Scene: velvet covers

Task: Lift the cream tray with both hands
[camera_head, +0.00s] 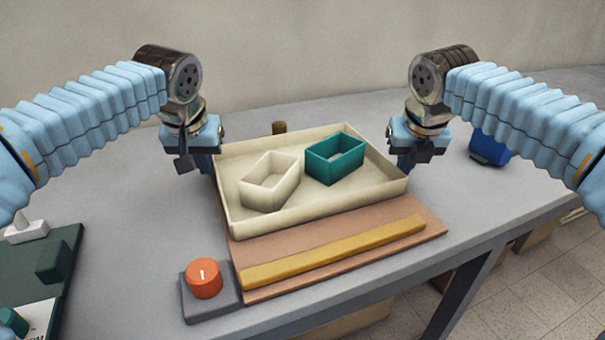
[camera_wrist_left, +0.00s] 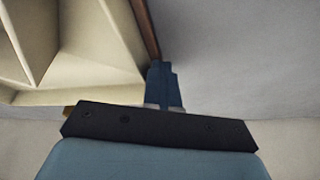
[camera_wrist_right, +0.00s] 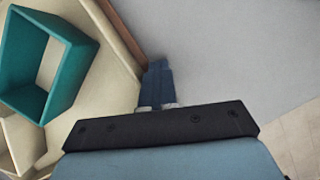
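The cream tray (camera_head: 320,216) sits level on a brown board, with a cream open box (camera_head: 268,190) and a teal open box (camera_head: 335,165) in it. My left gripper (camera_head: 205,166) points down beside the tray's left wall. Its two fingers (camera_wrist_left: 164,84) look closed together, right at the tray's edge. My right gripper (camera_head: 404,162) points down beside the tray's right wall. Its fingers (camera_wrist_right: 157,82) also look closed together at the edge. I cannot tell whether either touches the wall; no part of the tray shows between the fingers.
The brown board (camera_head: 425,225) carries a yellow bar (camera_head: 335,252) in front of the tray. An orange knob on a grey base (camera_head: 203,278) stands at front left. A blue object (camera_head: 489,148) lies at right; a brown peg (camera_head: 279,127) stands behind the tray. Dark green items (camera_head: 52,262) lie far left.

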